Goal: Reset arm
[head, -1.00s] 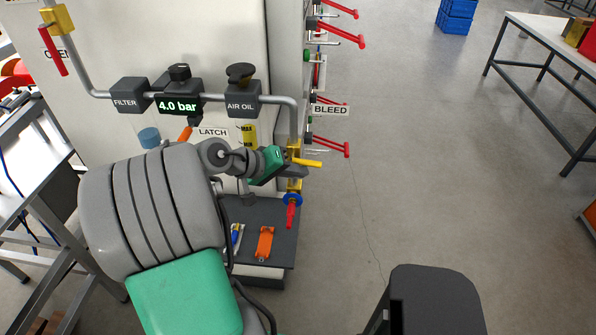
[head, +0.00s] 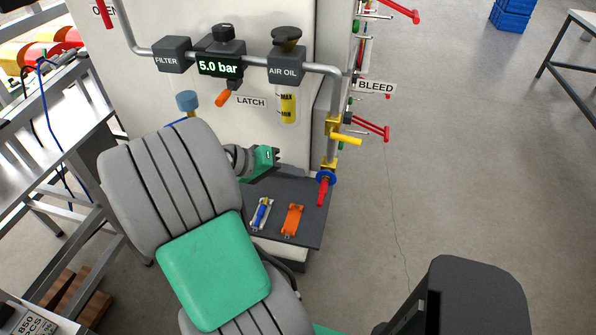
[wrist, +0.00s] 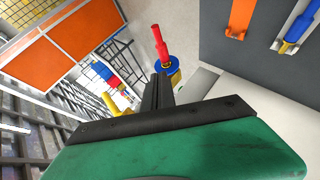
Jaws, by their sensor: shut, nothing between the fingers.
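My arm reaches from the lower left of the head view toward the white machine cabinet. Its green wrist part shows just above the dark shelf, and the fingers are hidden behind it there. In the wrist view my gripper (wrist: 158,92) has its dark fingers together and empty. Beyond the fingers are a blue collar and a red handle (wrist: 160,45), which also show on the pipe in the head view (head: 323,190). The yellow lever (head: 346,139) sits just above them. The pressure display (head: 220,67) reads 5.0 bar.
The dark shelf (head: 300,190) holds an orange tool (head: 292,221) and a blue-and-silver tool (head: 261,215). Red levers (head: 370,129) stick out from the cabinet's right side. A steel table frame stands at left. Open floor (head: 450,170) lies to the right.

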